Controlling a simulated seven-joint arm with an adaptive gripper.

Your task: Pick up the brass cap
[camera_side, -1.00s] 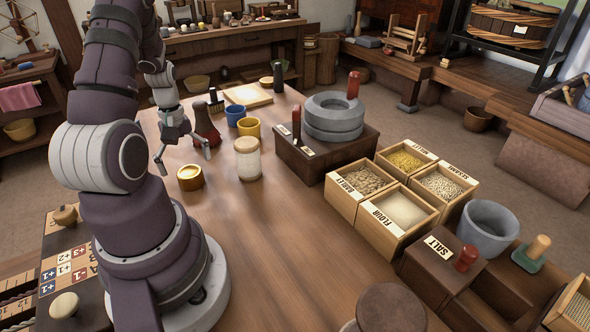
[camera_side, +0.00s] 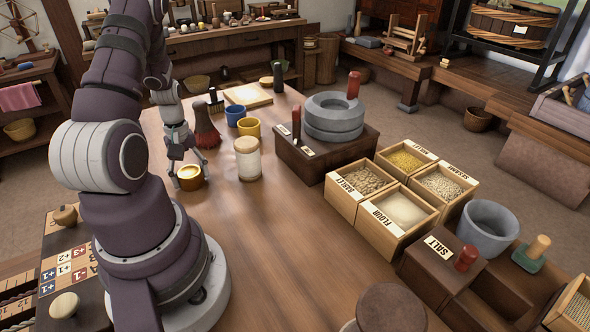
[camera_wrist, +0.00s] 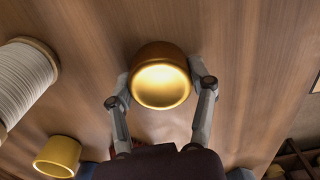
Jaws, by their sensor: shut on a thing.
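I cannot tell any gap between the cap and the table.
A yellow cup (camera_side: 250,128), a blue cup (camera_side: 235,115) and a dark red brush-like thing (camera_side: 206,130) stand behind. Grain boxes (camera_side: 345,208) and a quern (camera_side: 333,118) are further right.

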